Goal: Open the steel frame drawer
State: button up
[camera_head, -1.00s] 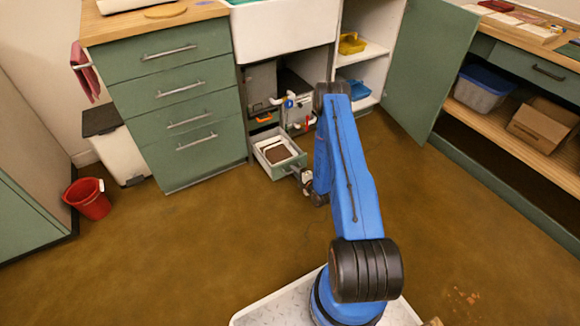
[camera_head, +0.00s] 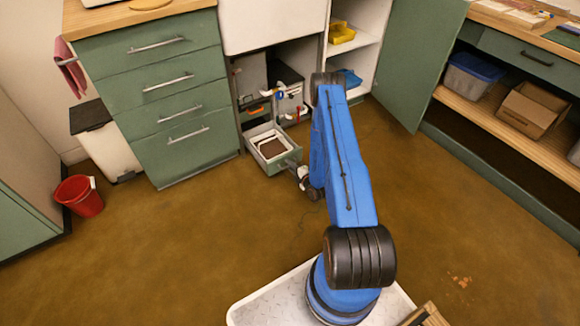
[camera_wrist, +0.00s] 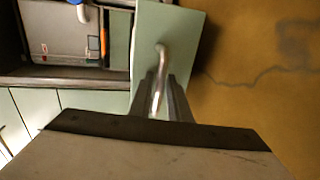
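The steel frame drawer (camera_head: 268,145) stands pulled out, low in the open bay under the white sink. Its front is pale green and faces me, and a flat brown thing with a pale edge lies inside. In the wrist view the green drawer front (camera_wrist: 172,35) shows with its curved metal handle (camera_wrist: 160,60). My gripper (camera_wrist: 163,84) is at the handle, with one finger on each side, and looks shut on it. In the head view my gripper (camera_head: 303,176) is small, just in front of the drawer and partly hidden by my blue arm.
A green chest of drawers (camera_head: 165,105) stands left of the bay. A red bucket (camera_head: 79,196) is on the floor at left. An open green door (camera_head: 415,65) stands at right. The brown floor (camera_head: 215,230) in front is clear.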

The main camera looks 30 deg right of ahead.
jog(key=v, duration=1.7)
jog(key=shift+s, duration=0.2)
jog(key=shift+w+r, duration=0.1)
jog(key=shift+r, duration=0.05)
